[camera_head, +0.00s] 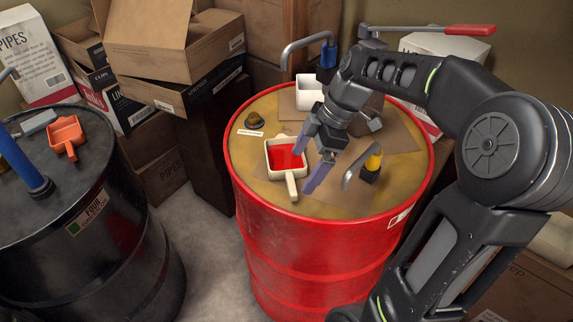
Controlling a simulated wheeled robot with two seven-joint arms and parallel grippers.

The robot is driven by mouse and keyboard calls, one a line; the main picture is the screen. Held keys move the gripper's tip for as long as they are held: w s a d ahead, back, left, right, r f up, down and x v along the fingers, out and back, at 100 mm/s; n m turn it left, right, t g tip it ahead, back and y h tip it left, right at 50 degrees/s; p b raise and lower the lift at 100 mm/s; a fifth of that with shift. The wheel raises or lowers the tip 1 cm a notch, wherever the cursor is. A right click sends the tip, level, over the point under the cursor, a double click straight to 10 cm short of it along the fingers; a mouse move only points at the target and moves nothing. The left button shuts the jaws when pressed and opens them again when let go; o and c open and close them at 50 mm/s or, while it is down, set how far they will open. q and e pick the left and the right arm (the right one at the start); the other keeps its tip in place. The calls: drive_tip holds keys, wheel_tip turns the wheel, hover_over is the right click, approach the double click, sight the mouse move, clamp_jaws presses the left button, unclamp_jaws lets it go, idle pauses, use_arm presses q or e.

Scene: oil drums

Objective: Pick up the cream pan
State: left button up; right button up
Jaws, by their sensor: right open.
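The cream pan (272,170) sits on top of the red oil drum (318,250). It is square, has a red inside, and its short handle points toward the front of the drum. My right gripper (306,170) is open above the drum top, over the pan's right side. Its two purple fingers are apart, one near the pan's back right and one near its handle side. I cannot tell whether the fingers touch the pan. My left gripper is not in view.
A black drum (90,245) at the left bears an orange pan (66,134). Cardboard boxes (150,40) are stacked behind.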

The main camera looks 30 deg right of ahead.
sight(294, 182)
drive_tip(key=shift+f, duration=0.1)
drive_tip(key=p+x, duration=0.1)
drive_tip(key=x, duration=0.4)
drive_tip(key=shift+c, duration=0.4)
drive_tip(key=shift+w, duration=0.1)
drive_tip(key=c, duration=1.9)
